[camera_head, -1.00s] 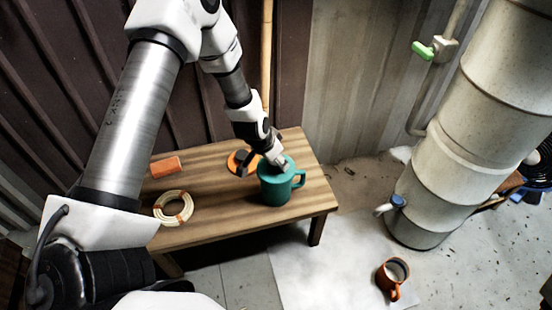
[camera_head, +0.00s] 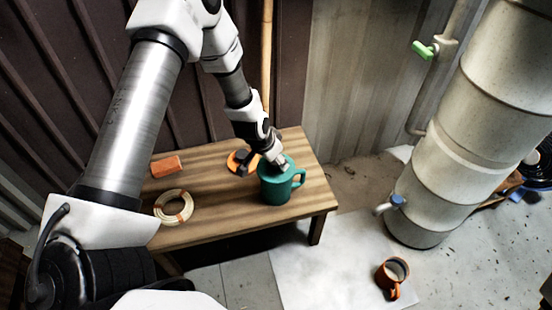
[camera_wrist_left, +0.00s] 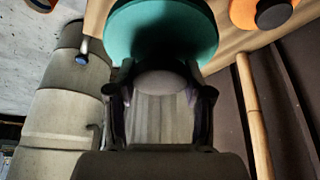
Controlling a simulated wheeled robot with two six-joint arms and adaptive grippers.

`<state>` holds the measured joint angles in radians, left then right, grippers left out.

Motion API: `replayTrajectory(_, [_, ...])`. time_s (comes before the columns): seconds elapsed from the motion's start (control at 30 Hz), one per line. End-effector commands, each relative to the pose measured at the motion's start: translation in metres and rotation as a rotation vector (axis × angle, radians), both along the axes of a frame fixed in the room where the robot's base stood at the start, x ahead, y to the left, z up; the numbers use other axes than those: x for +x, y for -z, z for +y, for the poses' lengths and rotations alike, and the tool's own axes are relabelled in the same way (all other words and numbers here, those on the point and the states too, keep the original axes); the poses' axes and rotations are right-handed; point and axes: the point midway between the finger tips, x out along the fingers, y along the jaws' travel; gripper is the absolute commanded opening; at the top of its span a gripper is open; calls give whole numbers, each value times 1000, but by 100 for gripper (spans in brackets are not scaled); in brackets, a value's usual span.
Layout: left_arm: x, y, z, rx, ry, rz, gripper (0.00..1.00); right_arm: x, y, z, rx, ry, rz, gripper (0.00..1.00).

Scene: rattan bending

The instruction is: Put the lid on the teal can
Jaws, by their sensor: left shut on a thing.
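The teal can (camera_head: 274,190) stands upright on the wooden table, near its right end, with its handle to the right. My left gripper (camera_head: 281,163) is right over the can's top, pointing down. In the left wrist view my left gripper (camera_wrist_left: 161,95) is shut on the dark, rounded knob of a teal round lid (camera_wrist_left: 125,32). The lid lies over the can's mouth and hides it. I cannot tell whether the lid rests on the rim or is slightly above it. My right gripper is out of view.
On the wooden table (camera_head: 225,214) are an orange block (camera_head: 167,166), a coil of pale rattan (camera_head: 162,212) and an orange disc with a dark knob (camera_head: 233,166), close behind the can. An orange mug (camera_head: 391,277) is on the floor. A large pale pipe (camera_head: 440,180) stands at right.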

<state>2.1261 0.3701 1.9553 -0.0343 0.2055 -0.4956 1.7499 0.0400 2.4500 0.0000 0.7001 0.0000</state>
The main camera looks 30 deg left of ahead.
Motion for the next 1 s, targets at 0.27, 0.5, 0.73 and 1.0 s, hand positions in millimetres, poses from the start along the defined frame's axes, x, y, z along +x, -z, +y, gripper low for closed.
replayTrajectory(0.27, [0, 2, 0, 0, 0, 0, 11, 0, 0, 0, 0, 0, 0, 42])
replayTrajectory(0.5, [0, 2, 0, 0, 1, 0, 11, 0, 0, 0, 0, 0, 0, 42])
replayTrajectory(0.73, [0, 3, 0, 0, 1, 0, 11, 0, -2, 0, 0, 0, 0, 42])
replayTrajectory(1.0, [0, 3, 0, 0, 1, 0, 55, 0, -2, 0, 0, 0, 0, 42])
